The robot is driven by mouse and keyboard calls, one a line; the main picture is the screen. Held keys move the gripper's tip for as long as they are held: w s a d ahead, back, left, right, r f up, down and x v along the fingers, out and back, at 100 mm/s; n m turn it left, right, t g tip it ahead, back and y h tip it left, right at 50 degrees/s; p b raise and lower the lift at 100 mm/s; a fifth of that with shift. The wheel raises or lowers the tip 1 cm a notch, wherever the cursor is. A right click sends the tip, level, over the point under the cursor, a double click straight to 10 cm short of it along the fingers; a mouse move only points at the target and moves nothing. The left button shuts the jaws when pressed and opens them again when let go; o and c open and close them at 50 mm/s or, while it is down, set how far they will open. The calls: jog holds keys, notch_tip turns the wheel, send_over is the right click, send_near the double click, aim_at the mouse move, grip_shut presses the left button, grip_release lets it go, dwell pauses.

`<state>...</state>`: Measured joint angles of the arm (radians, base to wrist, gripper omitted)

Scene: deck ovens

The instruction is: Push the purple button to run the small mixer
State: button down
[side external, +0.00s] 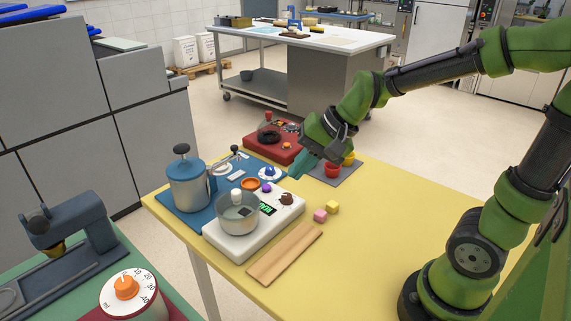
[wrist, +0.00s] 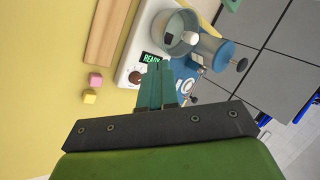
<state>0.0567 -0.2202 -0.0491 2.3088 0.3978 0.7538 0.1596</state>
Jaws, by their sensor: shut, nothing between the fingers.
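The small mixer has a white base (side external: 240,240) with a steel bowl (side external: 238,222) and a lit green display (side external: 267,209). The purple button (side external: 267,187) is at the far edge of the base, near an orange ring. A brown knob (side external: 287,199) is beside the display. My gripper (side external: 294,178) is shut and empty, its teal fingers above and right of the button, apart from it in the side view. In the wrist view the shut fingers (wrist: 157,72) point at the mixer, whose display (wrist: 150,57) reads READY. The purple button is not visible there, seemingly behind the fingers.
A blue tray (side external: 205,219) with a steel canister (side external: 187,186) stands left of the mixer. A red device (side external: 272,148) and a red cup (side external: 333,170) are behind. A wooden board (side external: 284,257) and pink (side external: 320,216) and yellow cubes (side external: 332,207) lie in front. The yellow table's right side is clear.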

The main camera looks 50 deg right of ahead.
jog(key=w+d+f+m+t, duration=0.1)
jog(key=w+d+f+m, duration=0.15)
jog(key=w+m, duration=0.3)
jog(key=w+d+f+m+t, duration=0.1)
jog(key=w+d+f+m, duration=0.1)
jog(key=w+f+m, duration=0.3)
notch_tip(320, 180, up, 3)
jog(key=m+t+h, duration=0.1)
jog(key=m+h, duration=0.1)
jog(key=m, duration=0.2)
send_over(269, 188)
jog(key=shift+d+r, duration=0.1)
jog(key=shift+f, duration=4.45)
jog(key=shift+f, duration=0.4)
